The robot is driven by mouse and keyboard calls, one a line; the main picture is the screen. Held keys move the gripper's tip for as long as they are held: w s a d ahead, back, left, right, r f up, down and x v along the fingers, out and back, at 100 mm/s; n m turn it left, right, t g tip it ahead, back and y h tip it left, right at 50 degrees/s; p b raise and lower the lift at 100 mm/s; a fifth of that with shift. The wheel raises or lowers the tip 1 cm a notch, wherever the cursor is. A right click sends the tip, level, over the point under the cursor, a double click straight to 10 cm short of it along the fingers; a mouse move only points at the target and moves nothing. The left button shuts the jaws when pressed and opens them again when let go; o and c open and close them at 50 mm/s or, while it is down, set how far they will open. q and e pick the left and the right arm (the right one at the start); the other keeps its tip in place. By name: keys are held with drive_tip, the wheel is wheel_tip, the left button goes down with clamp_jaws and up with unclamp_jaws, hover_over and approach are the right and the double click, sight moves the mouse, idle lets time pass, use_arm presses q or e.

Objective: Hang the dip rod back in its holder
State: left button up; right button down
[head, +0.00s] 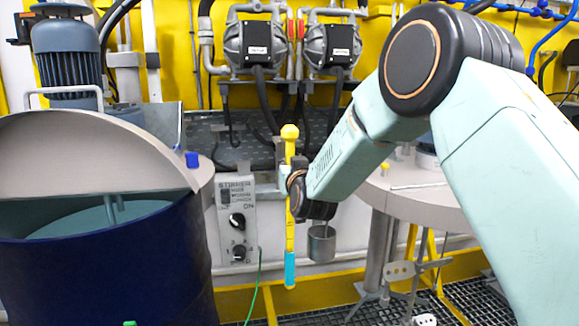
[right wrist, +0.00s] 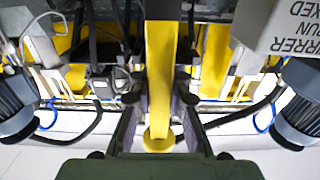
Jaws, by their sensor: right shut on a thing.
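The dip rod (head: 290,235) is a yellow rod with a round knob on top and a light-blue lower end. It hangs upright in the head view, to the right of the grey stirrer control box. My right gripper (head: 294,190) is shut on it around its middle; my arm hides part of the gripper. In the right wrist view the yellow rod (right wrist: 159,70) runs between the two fingers of the right gripper (right wrist: 158,105). A small grey bracket (head: 266,191) projects from the control box beside the rod; I cannot tell whether they touch. My left gripper is not in view.
A dark blue drum (head: 110,265) with a half-open lid (head: 90,150) stands at left. The stirrer control box (head: 237,220) is left of the rod. A metal cup (head: 321,244) hangs just right of it. Two pumps (head: 255,48) are on the yellow wall behind. Another drum lid (head: 425,195) is at right.

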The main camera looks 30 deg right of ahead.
sight(284, 156)
idle(0.3)
drive_tip(key=shift+x, duration=2.3)
drive_tip(key=shift+f, duration=0.15)
drive_tip(key=shift+f, duration=0.35)
drive_tip(key=c, duration=1.3)
unclamp_jaws()
drive_tip(key=shift+s, duration=0.1)
drive_tip(key=shift+o, duration=0.5)
